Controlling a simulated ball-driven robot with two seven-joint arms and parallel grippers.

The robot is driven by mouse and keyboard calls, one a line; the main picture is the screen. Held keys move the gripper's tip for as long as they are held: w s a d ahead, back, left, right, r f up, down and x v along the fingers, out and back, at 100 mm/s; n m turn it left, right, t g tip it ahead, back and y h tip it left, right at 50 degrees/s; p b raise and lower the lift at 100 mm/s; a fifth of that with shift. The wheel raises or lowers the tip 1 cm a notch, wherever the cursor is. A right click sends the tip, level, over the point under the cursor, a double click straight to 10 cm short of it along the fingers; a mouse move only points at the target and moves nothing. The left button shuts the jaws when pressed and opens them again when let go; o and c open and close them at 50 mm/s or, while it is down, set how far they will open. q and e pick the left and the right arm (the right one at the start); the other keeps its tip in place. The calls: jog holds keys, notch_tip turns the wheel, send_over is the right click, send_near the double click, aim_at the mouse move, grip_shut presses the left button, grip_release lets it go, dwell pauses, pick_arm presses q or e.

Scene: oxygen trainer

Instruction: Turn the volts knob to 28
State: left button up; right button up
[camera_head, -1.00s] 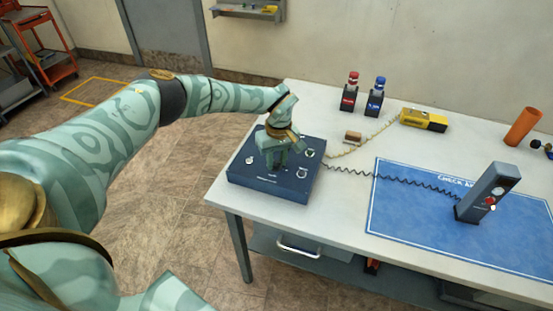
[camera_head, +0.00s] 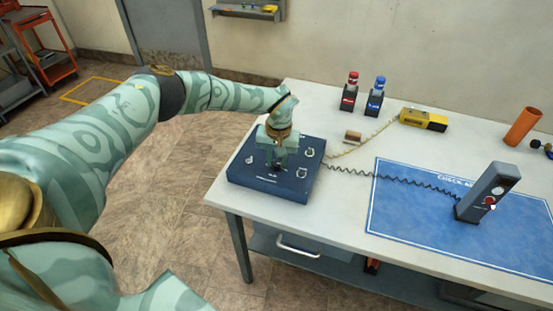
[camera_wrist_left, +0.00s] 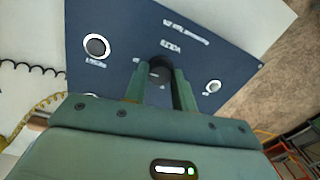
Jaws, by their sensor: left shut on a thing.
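The dark blue control box (camera_head: 262,187) stands at the left end of the table. My left gripper (camera_head: 277,162) points down over the middle of the box's top. In the left wrist view the volts knob (camera_wrist_left: 159,70), dark and round, sits between the two fingers of the gripper (camera_wrist_left: 159,88), which are shut on it. The printed label VOLTS (camera_wrist_left: 171,46) shows beside the knob. The number the knob points to cannot be read. My right gripper is not in view.
Other knobs sit on the box, one at the left in the wrist view (camera_wrist_left: 96,46) and one at the right (camera_wrist_left: 212,86). A coiled cord runs to a grey upright device (camera_head: 487,192) on a blue mat (camera_head: 400,230). Red (camera_head: 349,98) and blue (camera_head: 375,101) bottles stand behind.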

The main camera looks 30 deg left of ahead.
aim_at(279, 163)
pick_arm(q)
jog(key=shift+w+r, duration=0.1)
jog(key=o, duration=1)
jog(key=r+p, duration=0.1)
jog(key=r, duration=0.4)
jog(key=r+p, duration=0.1)
jog(key=r, duration=0.4)
jog(key=r+p, duration=0.1)
jog(key=r, duration=0.5)
jog(key=shift+w+d+r+p, duration=0.1)
jog(key=shift+d+p, duration=0.2)
